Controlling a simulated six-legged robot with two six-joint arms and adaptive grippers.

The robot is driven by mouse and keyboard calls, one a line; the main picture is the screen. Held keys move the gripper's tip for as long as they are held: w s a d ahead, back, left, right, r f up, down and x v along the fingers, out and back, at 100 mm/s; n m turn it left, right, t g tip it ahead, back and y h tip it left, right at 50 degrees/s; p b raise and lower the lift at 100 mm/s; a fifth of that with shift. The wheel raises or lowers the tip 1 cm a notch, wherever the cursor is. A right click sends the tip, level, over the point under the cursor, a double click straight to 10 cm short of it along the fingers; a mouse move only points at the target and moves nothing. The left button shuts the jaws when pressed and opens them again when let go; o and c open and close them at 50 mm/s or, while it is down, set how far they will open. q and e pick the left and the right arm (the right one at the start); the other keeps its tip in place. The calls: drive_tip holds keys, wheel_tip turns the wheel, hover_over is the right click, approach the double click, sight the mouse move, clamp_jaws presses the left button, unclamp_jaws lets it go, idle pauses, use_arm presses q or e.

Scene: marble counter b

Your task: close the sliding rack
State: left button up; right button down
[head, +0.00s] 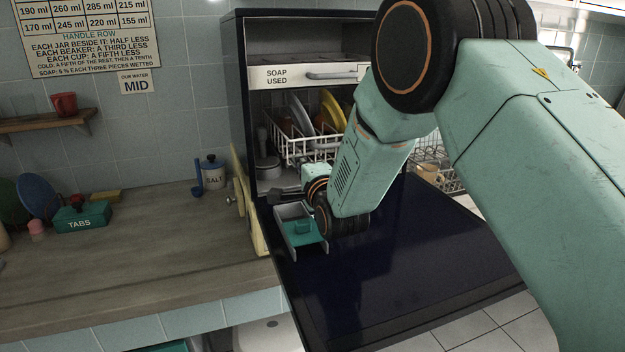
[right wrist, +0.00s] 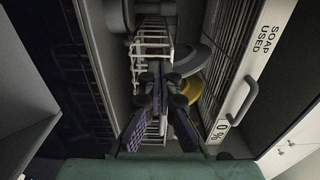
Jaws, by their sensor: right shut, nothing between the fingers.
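The white wire sliding rack (head: 300,152) holds plates and stands in the dark dishwasher's opening. My right arm hides its right part, so I cannot tell exactly how far out it sits. In the right wrist view the rack (right wrist: 138,63) lies beyond the fingers. My left gripper is not in view.
The dark door (head: 400,265) lies open, with a small grey-green tray (head: 290,238) on it. The SOAP USED drawer (head: 290,77) is above the rack. A second wire basket with a mug (head: 432,172) shows at right. The wooden counter (head: 180,245) is at left.

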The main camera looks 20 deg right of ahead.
drive_tip(key=shift+s+f, duration=0.15)
drive_tip(key=shift+s, duration=3.3)
